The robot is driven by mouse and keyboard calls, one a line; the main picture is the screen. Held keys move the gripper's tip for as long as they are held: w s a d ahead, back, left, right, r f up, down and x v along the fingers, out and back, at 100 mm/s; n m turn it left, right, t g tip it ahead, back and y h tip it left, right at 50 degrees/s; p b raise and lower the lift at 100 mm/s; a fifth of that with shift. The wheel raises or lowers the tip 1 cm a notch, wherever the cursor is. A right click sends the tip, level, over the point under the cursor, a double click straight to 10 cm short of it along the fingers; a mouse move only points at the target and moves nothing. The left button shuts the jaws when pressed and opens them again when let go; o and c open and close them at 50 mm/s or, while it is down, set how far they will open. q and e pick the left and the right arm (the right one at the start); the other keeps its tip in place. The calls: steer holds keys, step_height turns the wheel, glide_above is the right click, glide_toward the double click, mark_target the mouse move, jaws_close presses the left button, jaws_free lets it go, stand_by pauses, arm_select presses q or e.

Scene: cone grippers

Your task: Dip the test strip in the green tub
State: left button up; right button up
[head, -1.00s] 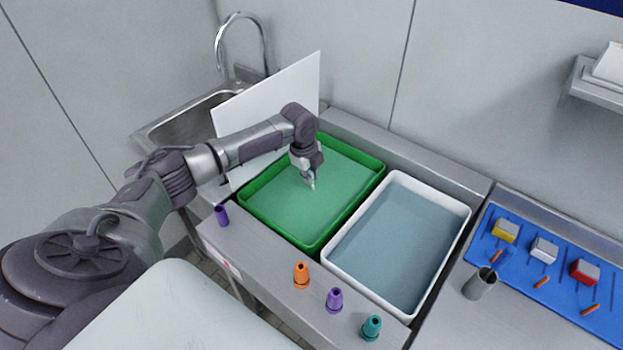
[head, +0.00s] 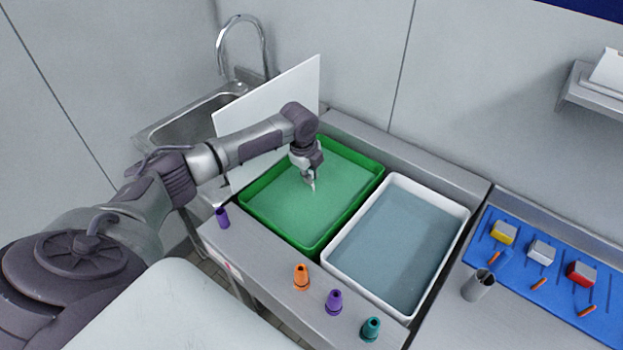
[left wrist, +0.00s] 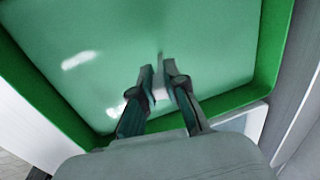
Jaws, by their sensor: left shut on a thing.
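The green tub (head: 276,239) stands on the counter in the middle of the head view, with green liquid inside. My left gripper (head: 311,181) points down over the tub, inside its rim. In the left wrist view my left gripper (left wrist: 158,76) has its fingers close together, shut on the test strip (left wrist: 160,52), a thin pale piece that reaches out past the fingertips. Most of the strip is hidden by the fingers or too small to make out. I cannot tell whether its end touches the liquid. My right gripper is in neither view.
A white tub (head: 343,277) with blue-grey liquid sits right of the green one. Orange (head: 301,278), purple (head: 334,301) and teal (head: 371,328) cones line the front edge. A white upright panel (head: 271,95) stands behind, before the sink. A metal cup (head: 479,286) and blue mat (head: 520,268) are right.

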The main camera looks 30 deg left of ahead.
arm_select(q)
steer(key=shift+r+p, duration=4.3)
steer(key=shift+r, duration=0.6)
step_height(320, 180, up, 4)
steer(key=shift+f+p, duration=0.1)
steer(key=shift+p, duration=0.55)
